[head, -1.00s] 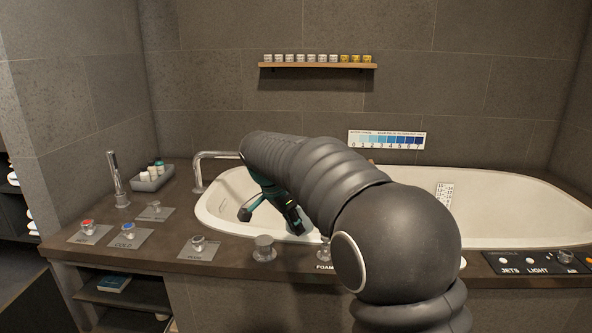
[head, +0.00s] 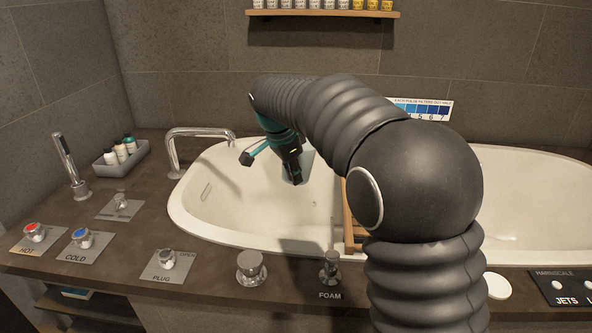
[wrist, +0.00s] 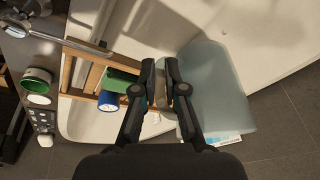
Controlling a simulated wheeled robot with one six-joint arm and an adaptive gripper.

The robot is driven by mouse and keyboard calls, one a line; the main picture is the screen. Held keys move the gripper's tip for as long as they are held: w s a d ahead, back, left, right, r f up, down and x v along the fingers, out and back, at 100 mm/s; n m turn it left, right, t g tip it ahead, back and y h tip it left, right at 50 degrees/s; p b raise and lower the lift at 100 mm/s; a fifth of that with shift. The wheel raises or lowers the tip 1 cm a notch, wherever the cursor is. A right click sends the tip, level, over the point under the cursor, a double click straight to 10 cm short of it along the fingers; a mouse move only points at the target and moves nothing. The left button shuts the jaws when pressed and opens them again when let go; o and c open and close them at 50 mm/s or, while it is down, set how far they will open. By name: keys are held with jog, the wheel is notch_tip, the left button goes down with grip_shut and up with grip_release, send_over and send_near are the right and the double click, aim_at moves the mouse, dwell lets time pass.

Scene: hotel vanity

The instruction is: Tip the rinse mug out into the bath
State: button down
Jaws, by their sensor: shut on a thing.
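My gripper (head: 291,176) hangs over the left part of the white bath (head: 215,200). In the wrist view my gripper (wrist: 158,68) has its two fingers close together, shut on the mug at its side. The rinse mug (wrist: 217,92) is a pale grey-blue cup, its body just right of the fingers. In the head view the mug (head: 305,160) shows partly behind the gripper, above the bath. Its contents cannot be made out, and its exact tilt is hard to tell.
A wooden bath rack (head: 352,215) crosses the bath right of the gripper; a green item (wrist: 122,80) and a blue item (wrist: 108,101) lie by it in the wrist view. The bath spout (head: 172,150) stands at left. Knobs (head: 250,268) line the front ledge.

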jog(key=y, duration=0.3)
jog(key=f+y+b, duration=0.1)
jog(key=y, duration=0.2)
jog(key=m+y+b, duration=0.1)
jog(key=y, duration=0.2)
jog(key=shift+a+f+y, duration=0.1)
jog(key=shift+f+y, duration=0.05)
jog(key=shift+y, duration=0.15)
jog(key=y+b, duration=0.1)
jog(key=b, duration=0.2)
jog(key=d+y+b, duration=0.1)
jog(key=b, duration=0.2)
jog(key=shift+m+t+b, duration=0.3)
jog(key=shift+t+b, duration=0.1)
jog(key=shift+a+f+m+t+y+b, duration=0.1)
jog(key=shift+f+m+t+y+b, duration=0.15)
jog(key=shift+f+y+b, duration=0.7)
jog(key=shift+d+f+m+t+y+b, duration=0.1)
jog(key=shift+f+m+t+y+b, duration=0.25)
jog(key=shift+y+b, duration=1.15)
jog(key=shift+a+f+m+t+y+b, duration=0.15)
jog(key=shift+f+y+b, duration=0.5)
jog(key=shift+y, duration=1.2)
